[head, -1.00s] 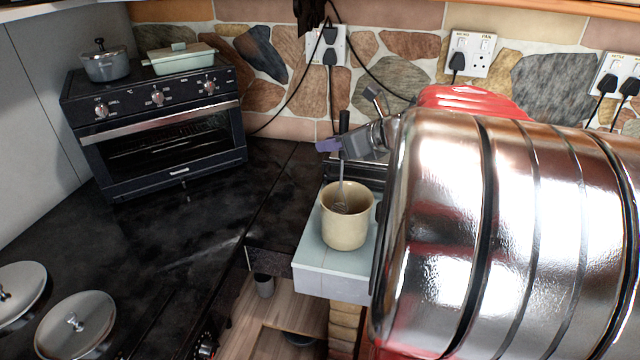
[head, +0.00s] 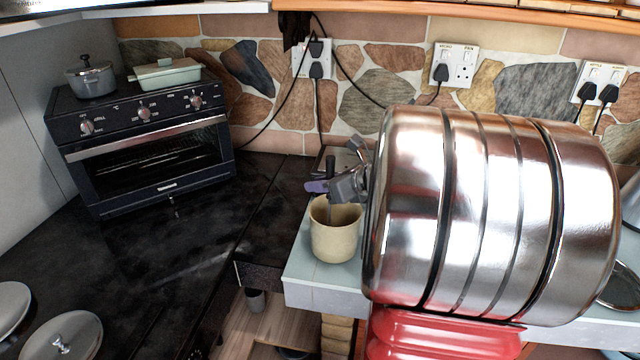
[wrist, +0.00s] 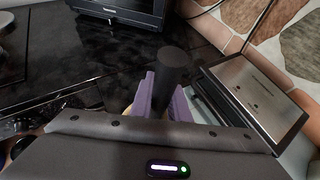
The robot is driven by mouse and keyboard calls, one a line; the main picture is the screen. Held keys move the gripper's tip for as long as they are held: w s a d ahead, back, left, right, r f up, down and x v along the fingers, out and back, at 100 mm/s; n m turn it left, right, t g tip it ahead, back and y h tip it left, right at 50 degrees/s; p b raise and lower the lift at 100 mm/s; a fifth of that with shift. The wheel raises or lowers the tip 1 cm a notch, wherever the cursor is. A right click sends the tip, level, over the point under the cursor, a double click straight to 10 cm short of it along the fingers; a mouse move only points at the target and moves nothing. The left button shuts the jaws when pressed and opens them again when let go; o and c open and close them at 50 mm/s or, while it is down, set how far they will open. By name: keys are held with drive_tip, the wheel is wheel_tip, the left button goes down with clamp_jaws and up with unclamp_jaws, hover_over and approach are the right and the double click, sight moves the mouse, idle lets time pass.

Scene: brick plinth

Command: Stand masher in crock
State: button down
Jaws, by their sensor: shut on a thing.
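The cream crock (head: 335,242) stands upright on the pale blue-grey slab top in the head view. My gripper (head: 320,187), with purple finger pads, is just above the crock's rim. It is shut on the masher, whose dark handle (wrist: 170,68) stands up between the pads in the wrist view. The masher's shaft (head: 331,208) runs down into the crock's mouth. The masher's lower end is hidden inside the crock. In the wrist view most of the crock is hidden behind my gripper.
A dark worktop (head: 140,255) lies to the left, with an oven (head: 150,150) behind. A flat metal-faced object (wrist: 255,95) lies close right of my gripper in the wrist view. The stone wall (head: 375,95) with sockets and hanging cables is behind. Pot lids (head: 62,338) lie front left.

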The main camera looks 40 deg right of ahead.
drive_tip(key=shift+f, duration=0.1)
drive_tip(key=c, duration=1.7)
unclamp_jaws()
drive_tip(key=v, duration=1.2)
